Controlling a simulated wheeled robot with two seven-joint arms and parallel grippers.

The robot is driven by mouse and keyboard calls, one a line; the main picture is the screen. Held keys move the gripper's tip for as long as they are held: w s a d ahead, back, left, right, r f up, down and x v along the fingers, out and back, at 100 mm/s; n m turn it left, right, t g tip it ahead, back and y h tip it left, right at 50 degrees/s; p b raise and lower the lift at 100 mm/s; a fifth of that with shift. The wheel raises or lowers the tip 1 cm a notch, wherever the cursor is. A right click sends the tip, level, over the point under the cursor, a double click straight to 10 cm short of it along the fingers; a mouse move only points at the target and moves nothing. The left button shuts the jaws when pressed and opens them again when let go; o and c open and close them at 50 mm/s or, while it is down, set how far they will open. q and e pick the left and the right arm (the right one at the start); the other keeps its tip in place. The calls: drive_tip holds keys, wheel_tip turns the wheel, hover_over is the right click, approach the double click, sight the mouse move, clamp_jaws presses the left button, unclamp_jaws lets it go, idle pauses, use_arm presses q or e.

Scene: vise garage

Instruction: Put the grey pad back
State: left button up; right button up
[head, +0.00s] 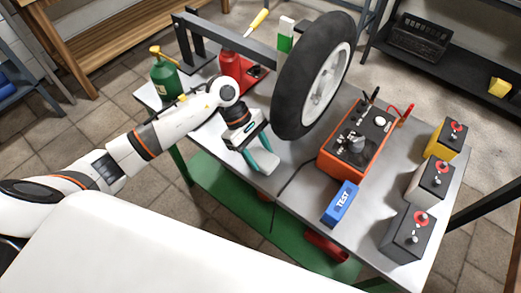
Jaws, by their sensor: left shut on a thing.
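My left gripper (258,155) comes in from the left over the near left part of the workbench (225,137). Its teal fingers are shut on a small light grey block, the grey pad (266,165). The fingers partly hide the pad, and I cannot tell whether it touches the bench top. A large black-tyred wheel (283,95) stands upright just right of and behind the gripper, held at a grey metal stand (190,45). My right gripper is out of view.
A green oil can (165,80) and a red can (230,66) stand behind my left arm. An orange battery tester (350,150), a blue TEST box (341,203) and several batteries (406,235) occupy the right. A dark cable crosses the bench. Bare bench lies around the gripper.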

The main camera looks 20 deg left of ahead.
use_arm(q)
drive_tip(key=shift+w+d, duration=0.2)
drive_tip(key=shift+w, duration=0.2)
drive_tip(key=shift+f+p, duration=0.25)
drive_tip(key=shift+p, duration=0.05)
drive_tip(key=shift+a+f, duration=0.1)
drive_tip(key=shift+f+b, duration=0.15)
drive_tip(key=shift+b, duration=0.2)
drive_tip(key=o, duration=0.7)
drive_tip(key=shift+c, duration=0.2)
